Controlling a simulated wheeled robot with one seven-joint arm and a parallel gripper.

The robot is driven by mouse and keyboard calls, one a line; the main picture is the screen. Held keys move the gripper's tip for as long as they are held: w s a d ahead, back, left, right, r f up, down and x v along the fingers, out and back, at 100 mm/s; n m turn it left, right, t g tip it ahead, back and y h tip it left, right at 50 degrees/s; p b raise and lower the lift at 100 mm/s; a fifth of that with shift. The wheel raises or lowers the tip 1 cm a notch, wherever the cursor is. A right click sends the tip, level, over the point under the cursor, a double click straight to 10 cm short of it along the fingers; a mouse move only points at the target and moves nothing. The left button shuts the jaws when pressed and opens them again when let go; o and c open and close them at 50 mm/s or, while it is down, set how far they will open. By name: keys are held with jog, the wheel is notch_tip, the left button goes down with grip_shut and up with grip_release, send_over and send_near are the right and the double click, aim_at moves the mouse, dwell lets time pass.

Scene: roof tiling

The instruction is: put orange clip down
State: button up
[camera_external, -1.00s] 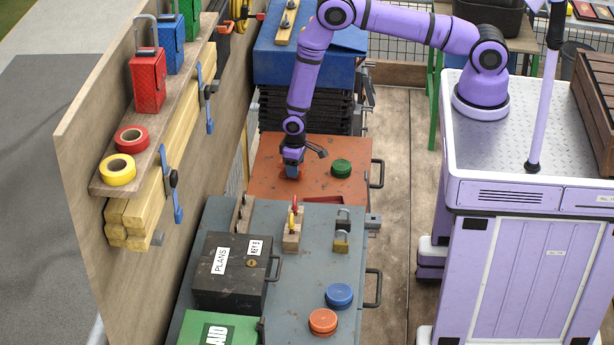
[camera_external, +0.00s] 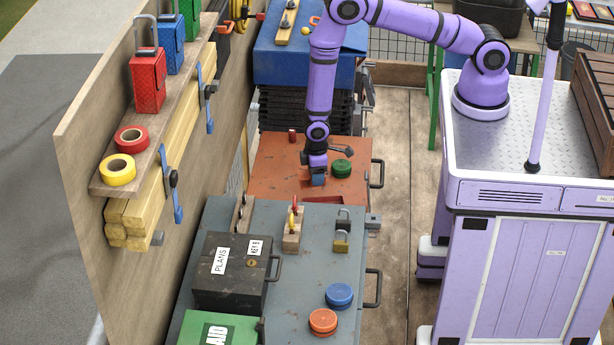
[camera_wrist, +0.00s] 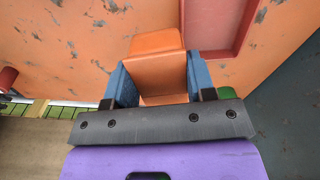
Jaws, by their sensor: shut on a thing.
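My gripper (camera_external: 317,181) is just above the orange-red chest lid (camera_external: 272,182), left of the green round tin (camera_external: 341,168). In the wrist view its two blue fingers (camera_wrist: 158,84) are shut on the orange clip (camera_wrist: 157,72), a blocky orange piece between them. In the external view the clip is hard to make out against the gripper and lid. I cannot tell whether the clip touches the lid.
A small dark red cylinder (camera_external: 292,136) stands at the lid's far edge. The grey chest (camera_external: 302,268) in front carries padlocks, a blue tin (camera_external: 339,295), an orange tin (camera_external: 323,321) and a black PLANS box (camera_external: 228,284). The lid's left part is clear.

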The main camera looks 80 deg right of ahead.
jog(key=shift+s+a+f+n, duration=0.4)
jog(key=shift+s+a+n, duration=0.2)
jog(key=shift+s+a, duration=0.2)
jog(key=w, duration=0.5)
jog(key=w+a+f, duration=0.1)
jog(key=w, duration=0.9)
jog(key=shift+w+a+f, duration=0.3)
jog(key=shift+a+f, duration=0.05)
jog(key=shift+f, duration=1.65)
jog(key=shift+f, duration=0.1)
jog(key=o, duration=0.9)
